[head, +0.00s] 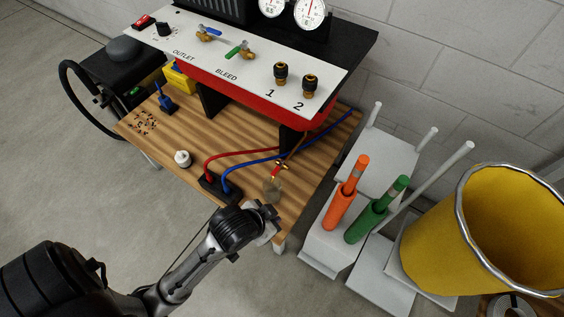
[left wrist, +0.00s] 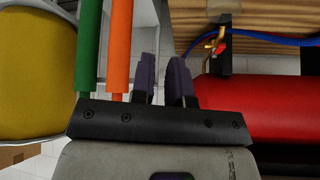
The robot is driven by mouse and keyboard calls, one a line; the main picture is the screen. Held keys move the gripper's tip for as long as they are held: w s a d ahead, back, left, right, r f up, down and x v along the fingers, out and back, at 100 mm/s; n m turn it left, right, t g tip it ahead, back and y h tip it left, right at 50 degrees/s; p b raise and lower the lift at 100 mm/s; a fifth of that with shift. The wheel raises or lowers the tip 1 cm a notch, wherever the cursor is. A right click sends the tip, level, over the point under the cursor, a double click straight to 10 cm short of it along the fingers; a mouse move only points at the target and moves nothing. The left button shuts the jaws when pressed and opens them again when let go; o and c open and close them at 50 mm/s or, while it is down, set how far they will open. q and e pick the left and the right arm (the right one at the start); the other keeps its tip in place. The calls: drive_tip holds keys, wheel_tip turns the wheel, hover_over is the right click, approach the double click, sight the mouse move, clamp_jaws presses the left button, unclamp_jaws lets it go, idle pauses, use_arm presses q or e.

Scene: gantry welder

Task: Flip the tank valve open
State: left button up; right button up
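The compressor panel carries a brass valve with a blue handle (head: 209,33) by OUTLET and one with a green handle (head: 240,50) by BLEED. Below it is a red tank (head: 232,100), which also fills the right of the left wrist view (left wrist: 265,108). A small brass fitting with a red part (head: 279,167) is near the bench's front edge; it also shows in the left wrist view (left wrist: 212,40). No valve is labelled as the tank valve. My left gripper (left wrist: 166,78) has its two dark fingers apart, with nothing between them. My right gripper is out of view.
Red hose (head: 240,153) and blue hose (head: 290,150) cross the wooden bench (head: 190,135). An orange cylinder (head: 346,195) and a green cylinder (head: 377,208) stand in a grey rack at right. A yellow bin (head: 440,245) is beyond them.

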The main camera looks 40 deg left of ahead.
use_arm(q)
drive_tip(key=shift+m, duration=0.4)
drive_tip(key=w+r+p, duration=0.2)
drive_tip(key=r, duration=0.1)
drive_tip(key=w+d+r+p, duration=0.1)
drive_tip(key=w+r+p, duration=0.1)
drive_tip(key=r, duration=0.1)
drive_tip(key=w+d+r+p, duration=0.1)
drive_tip(key=w+r+p, duration=0.1)
drive_tip(key=r, duration=0.1)
drive_tip(key=shift+d+r, duration=0.15)
clamp_jaws()
drive_tip(key=w+d+r+y+p, duration=0.2)
drive_tip(key=w+r+y+p, duration=0.1)
drive_tip(key=w+p, duration=0.45)
drive_tip(key=s+a+f+n+g+y, duration=0.1)
drive_tip(key=f+n+y, duration=0.1)
drive_tip(key=f, duration=0.3)
drive_tip(key=s+a+f+n+g+y, duration=0.1)
drive_tip(key=a+f+n+g+y, duration=0.1)
drive_tip(key=f, duration=0.4)
drive_tip(key=shift+a+f+n, duration=0.15)
drive_tip(key=shift+a+n, duration=0.05)
drive_tip(key=shift+n, duration=0.7)
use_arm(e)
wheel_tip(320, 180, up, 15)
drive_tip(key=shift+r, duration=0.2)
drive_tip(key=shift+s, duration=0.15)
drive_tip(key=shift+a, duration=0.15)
